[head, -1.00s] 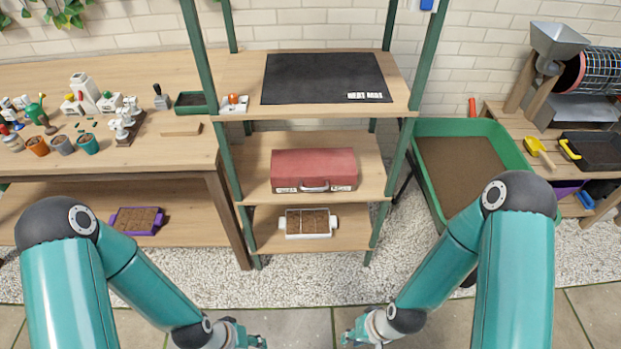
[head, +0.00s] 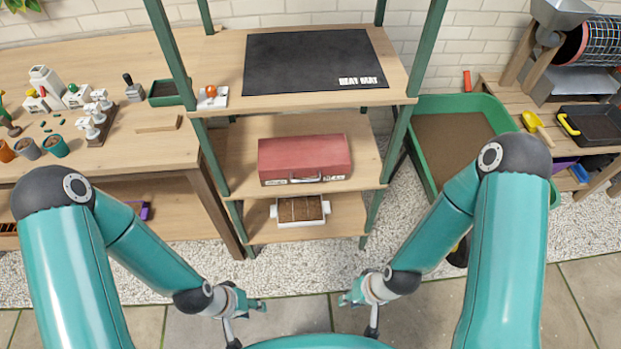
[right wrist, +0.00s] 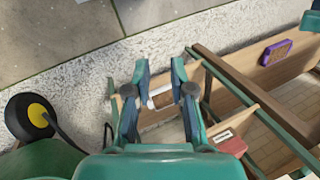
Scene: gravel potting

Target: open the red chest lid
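The red chest (head: 305,155) stands on the middle shelf of the green-framed rack, with its lid shut and a handle (head: 292,181) on its front face. A red corner, apparently of the chest (right wrist: 232,146), shows at the lower right of the right wrist view. My left gripper (head: 254,304) is low in front of the rack, apart from the chest; its fingers are too small to judge. My right gripper (head: 350,298) is also low in front, to the right of the left one. In the right wrist view the right gripper (right wrist: 157,72) has its fingers spread, with nothing held between them.
A white tray of soil (head: 327,207) sits on the shelf below the chest. A black heat mat (head: 310,65) lies on the shelf above. Green rack posts (head: 402,145) flank the shelves. A green soil bin (head: 500,118) stands right, a workbench (head: 95,165) left.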

